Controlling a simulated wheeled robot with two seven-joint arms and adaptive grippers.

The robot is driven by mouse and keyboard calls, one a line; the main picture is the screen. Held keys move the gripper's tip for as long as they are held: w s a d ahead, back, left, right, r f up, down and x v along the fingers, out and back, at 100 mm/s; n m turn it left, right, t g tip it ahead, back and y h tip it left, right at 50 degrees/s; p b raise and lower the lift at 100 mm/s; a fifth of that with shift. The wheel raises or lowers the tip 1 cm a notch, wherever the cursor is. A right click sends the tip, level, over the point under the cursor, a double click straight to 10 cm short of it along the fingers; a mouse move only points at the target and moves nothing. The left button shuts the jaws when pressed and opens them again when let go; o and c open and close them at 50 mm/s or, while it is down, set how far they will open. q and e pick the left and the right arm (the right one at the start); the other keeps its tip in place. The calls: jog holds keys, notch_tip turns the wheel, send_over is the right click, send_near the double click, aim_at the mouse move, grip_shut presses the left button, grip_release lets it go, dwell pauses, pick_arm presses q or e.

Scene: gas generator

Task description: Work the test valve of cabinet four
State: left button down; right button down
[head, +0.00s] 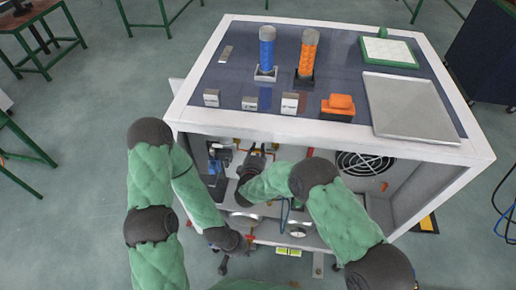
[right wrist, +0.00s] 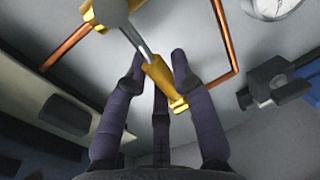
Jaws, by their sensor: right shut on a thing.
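The open-fronted cabinet (head: 440,152) has pipes and fittings inside. In the right wrist view a yellow valve lever (right wrist: 160,80) hangs from a yellow valve body (right wrist: 103,12) on a grey wall. My right gripper (right wrist: 158,72) is shut on the lever, with its dark fingers around it. In the head view my right gripper (head: 257,158) reaches inside the cabinet, partly hidden by my arm. My left gripper (head: 232,266) is low in front of the cabinet, apart from the valve; its small dark fingers do not show whether it is open. No cabinet number is readable.
Copper pipes (right wrist: 225,35), a round gauge (right wrist: 268,5) and a dark fitting (right wrist: 272,84) are near the right gripper. A fan (head: 364,162) is inside at right. Blue (head: 266,50) and orange (head: 308,52) cylinders stand on top beside a grey tray (head: 410,106).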

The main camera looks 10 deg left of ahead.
jog(key=shift+f, duration=0.1)
dwell(0.3)
jog(key=c, duration=1)
grip_release()
jog(key=s+r, duration=0.2)
jog(key=s, duration=0.9)
jog(key=shift+s+r, duration=0.15)
jog(key=shift+s, duration=0.25)
